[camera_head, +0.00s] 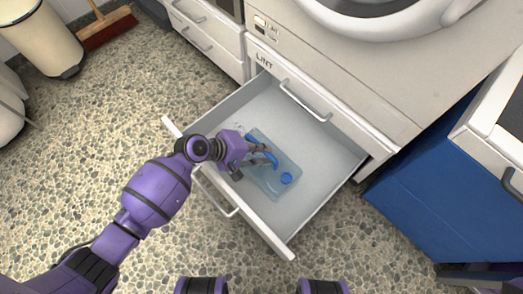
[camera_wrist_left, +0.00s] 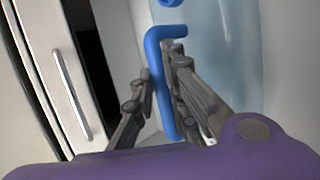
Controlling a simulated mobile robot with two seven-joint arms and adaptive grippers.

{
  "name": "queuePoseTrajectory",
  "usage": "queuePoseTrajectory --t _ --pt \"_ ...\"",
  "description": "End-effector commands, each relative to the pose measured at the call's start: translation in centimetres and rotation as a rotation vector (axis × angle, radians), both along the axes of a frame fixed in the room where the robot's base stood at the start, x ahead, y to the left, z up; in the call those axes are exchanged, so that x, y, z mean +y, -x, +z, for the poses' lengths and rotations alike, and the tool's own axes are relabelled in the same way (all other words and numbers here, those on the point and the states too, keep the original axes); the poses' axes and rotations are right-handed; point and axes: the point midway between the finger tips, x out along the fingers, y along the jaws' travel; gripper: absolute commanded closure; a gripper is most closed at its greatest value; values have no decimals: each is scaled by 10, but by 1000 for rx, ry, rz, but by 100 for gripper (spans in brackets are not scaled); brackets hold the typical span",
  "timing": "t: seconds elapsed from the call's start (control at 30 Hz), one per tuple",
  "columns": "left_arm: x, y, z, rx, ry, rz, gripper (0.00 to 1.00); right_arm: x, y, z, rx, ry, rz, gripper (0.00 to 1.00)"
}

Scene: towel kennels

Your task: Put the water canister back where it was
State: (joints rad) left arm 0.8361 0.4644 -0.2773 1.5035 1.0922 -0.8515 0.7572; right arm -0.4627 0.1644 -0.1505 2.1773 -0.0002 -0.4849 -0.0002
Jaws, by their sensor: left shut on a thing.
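The water canister (camera_head: 284,193) is a see-through bluish box with a blue cap (camera_head: 287,178) and a blue handle. It is inside the open drawer (camera_head: 325,197); whether it rests on the drawer floor I cannot tell. My left gripper (camera_head: 264,156) reaches over the drawer front and is shut on the canister's blue handle. In the left wrist view the handle (camera_wrist_left: 154,62) runs between the fingers of the gripper (camera_wrist_left: 165,90), with the clear canister wall (camera_wrist_left: 215,60) beside it. My right gripper is not in view.
The drawer is pulled out under a white machine (camera_head: 360,65) with a round door. A panel with a handle (camera_head: 305,100) is behind the drawer. A blue cabinet (camera_head: 430,180) stands at right. A bin (camera_head: 42,35) and broom (camera_head: 105,28) are at upper left. The speckled floor (camera_head: 90,130) is clear at left.

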Motion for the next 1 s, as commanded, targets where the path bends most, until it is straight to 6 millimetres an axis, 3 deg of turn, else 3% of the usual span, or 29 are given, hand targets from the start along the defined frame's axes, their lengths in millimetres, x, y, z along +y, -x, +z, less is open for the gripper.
queuePoseTrajectory --t 0.33,0.37,0.5,0.87,1.0 --pt "-1 -2 -1 -4 2 0 100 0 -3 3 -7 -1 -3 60" --pt "0 -1 -2 -3 1 0 84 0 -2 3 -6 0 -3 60" --pt "0 -1 -1 -3 1 0 68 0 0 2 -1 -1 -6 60" --pt "0 -1 4 -4 0 0 68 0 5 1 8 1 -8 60" --pt "15 4 17 -5 -2 1 68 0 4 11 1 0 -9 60"
